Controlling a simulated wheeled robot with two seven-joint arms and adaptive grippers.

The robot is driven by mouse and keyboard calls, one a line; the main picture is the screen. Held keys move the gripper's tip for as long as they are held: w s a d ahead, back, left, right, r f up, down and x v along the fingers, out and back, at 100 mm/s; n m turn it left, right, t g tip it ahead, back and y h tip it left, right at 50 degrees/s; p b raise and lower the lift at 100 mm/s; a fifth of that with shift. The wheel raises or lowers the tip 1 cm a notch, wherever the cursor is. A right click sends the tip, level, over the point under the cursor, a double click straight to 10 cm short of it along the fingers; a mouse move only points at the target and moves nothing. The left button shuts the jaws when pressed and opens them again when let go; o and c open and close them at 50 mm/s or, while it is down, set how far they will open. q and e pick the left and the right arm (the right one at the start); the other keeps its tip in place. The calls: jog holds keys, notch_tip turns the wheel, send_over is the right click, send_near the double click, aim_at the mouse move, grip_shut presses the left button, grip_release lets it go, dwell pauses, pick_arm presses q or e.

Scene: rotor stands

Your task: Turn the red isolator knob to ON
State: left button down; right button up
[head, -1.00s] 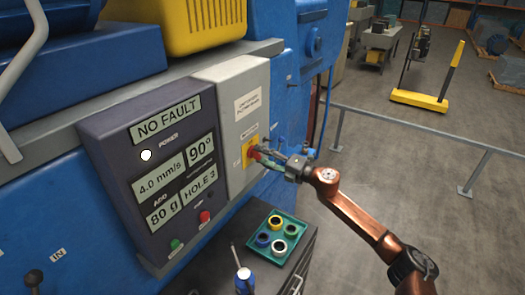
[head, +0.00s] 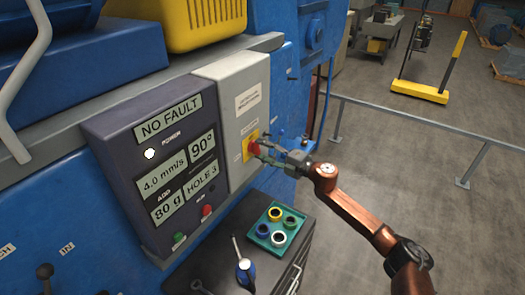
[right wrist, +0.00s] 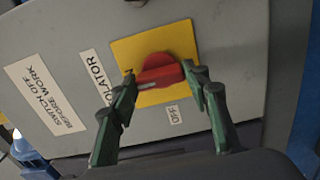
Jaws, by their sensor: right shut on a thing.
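The red isolator knob (head: 253,148) sits on a yellow plate (head: 247,141) on the light grey isolator box (head: 232,82). In the right wrist view the knob (right wrist: 160,73) shows as a round red base with a raised bar lying nearly level across the picture. My right gripper (right wrist: 163,77) is shut on this bar, one green-black finger at each side. An OFF label (right wrist: 173,115) shows below the plate there. An ON mark is not readable, so I cannot tell which position the knob points to. My left gripper is not in view.
A dark panel (head: 125,163) reading NO FAULT stands left of the box. A grey rail (head: 410,124) and open floor are to the right.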

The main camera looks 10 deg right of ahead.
jog(key=shift+w+d, duration=0.1)
jog(key=o, duration=1.1)
jog(key=shift+o, duration=0.3)
jog(key=v, duration=1.2)
